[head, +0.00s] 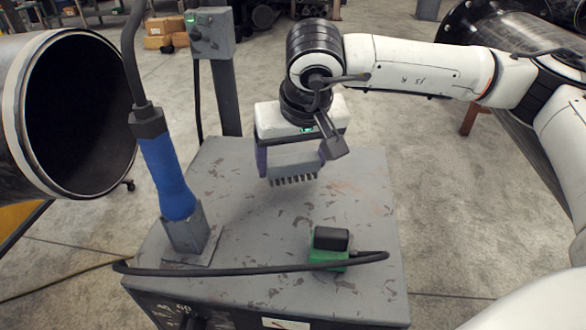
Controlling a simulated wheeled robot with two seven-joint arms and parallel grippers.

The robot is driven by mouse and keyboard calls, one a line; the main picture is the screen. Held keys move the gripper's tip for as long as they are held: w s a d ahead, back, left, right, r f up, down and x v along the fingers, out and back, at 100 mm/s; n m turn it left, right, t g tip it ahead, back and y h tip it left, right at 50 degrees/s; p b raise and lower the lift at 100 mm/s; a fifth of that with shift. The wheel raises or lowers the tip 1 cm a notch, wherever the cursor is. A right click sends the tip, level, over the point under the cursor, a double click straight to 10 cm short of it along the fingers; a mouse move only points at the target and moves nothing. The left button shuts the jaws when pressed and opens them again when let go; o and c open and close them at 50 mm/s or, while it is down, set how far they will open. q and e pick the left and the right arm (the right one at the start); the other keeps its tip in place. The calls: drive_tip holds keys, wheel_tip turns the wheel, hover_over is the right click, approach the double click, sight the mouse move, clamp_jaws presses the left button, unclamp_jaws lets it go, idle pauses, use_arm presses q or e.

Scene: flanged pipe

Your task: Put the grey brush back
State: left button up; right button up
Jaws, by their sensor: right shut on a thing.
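My right gripper (293,158) is shut on the grey brush (291,168). The brush is held level between the two purple fingers, with its short dark bristles pointing down. It is over the back middle of the grey cabinet top (365,215). I cannot tell how far the bristles are above that surface. My left gripper is not in view.
A blue-handled torch (168,178) stands in a grey holder (187,235) at the cabinet's left. A green and black block (329,246) sits at the front. A large open pipe (22,120) is at the left. The top's centre is clear.

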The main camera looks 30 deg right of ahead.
drive_tip(key=shift+f, duration=1.15)
drive_tip(key=shift+f, duration=0.3)
drive_tip(key=o, duration=0.9)
drive_tip(key=shift+r, duration=0.1)
drive_tip(key=shift+o, duration=0.2)
drive_tip(key=shift+r, duration=0.3)
drive_tip(key=v, duration=1.2)
drive_tip(key=shift+f, duration=0.1)
